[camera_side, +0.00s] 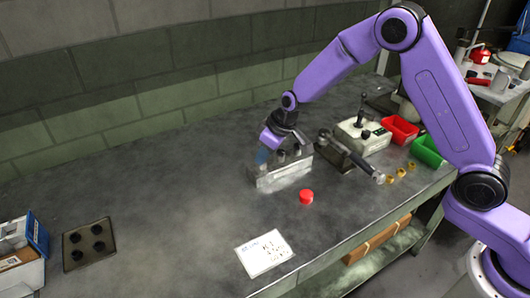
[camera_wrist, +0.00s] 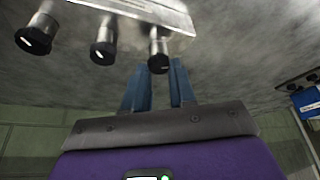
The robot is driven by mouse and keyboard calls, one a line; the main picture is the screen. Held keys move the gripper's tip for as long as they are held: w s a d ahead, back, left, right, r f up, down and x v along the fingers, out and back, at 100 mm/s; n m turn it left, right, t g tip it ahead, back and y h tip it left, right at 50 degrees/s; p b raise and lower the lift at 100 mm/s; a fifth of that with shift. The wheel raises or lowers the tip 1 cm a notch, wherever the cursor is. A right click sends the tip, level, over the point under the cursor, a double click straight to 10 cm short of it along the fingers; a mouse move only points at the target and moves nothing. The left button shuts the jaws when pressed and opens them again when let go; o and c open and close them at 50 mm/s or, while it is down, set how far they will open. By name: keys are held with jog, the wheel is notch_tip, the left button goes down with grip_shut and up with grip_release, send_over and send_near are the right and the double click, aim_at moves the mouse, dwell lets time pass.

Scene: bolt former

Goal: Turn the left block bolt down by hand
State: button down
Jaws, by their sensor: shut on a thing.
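A silver metal block (camera_side: 284,178) stands on the bench, with dark round-headed bolts along its top. In the side view, the middle bolt (camera_side: 281,155) and right bolt (camera_side: 297,150) show. My gripper (camera_side: 262,158) is at the block's left end, and its blue fingers hide most of the left bolt there. In the wrist view, the left bolt (camera_wrist: 158,52) appears rightmost of three, with my gripper's fingertips (camera_wrist: 158,68) on either side of its dark head. My gripper is shut on this bolt. How deep its shank sits is unclear.
A red round cap (camera_side: 306,196) and a paper sheet (camera_side: 264,252) lie in front of the block. A clamp-like tool (camera_side: 345,152), red bin (camera_side: 400,129) and green bin (camera_side: 428,151) stand to the right. A dark tray (camera_side: 88,244) lies far left.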

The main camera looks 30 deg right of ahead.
jog(key=m+h, duration=0.1)
jog(key=m, duration=0.3)
jog(key=shift+s+a+h, duration=0.1)
jog(key=shift+a+h, duration=0.05)
jog(key=shift+h, duration=0.25)
jog(key=m+h, duration=0.1)
jog(key=m, duration=0.2)
jog(key=m+h, duration=0.1)
jog(key=m, duration=0.1)
jog(key=shift+a+m, duration=0.2)
jog(key=shift+m, duration=0.2)
jog(key=m+h, duration=0.1)
jog(key=m, duration=0.4)
jog(key=shift+w+a+r+g+h, duration=0.1)
jog(key=shift+w+a+g+h, duration=0.1)
jog(key=shift+g+h, duration=0.2)
jog(key=m+g+h, duration=0.1)
jog(key=m, duration=0.3)
jog(key=shift+w+m, duration=0.1)
jog(key=shift+m, duration=0.4)
jog(key=c, duration=0.9)
grip_release()
jog(key=v, duration=1.7)
jog(key=shift+w+a+r, duration=0.1)
jog(key=shift+w+r, duration=0.15)
jog(key=shift+w, duration=0.05)
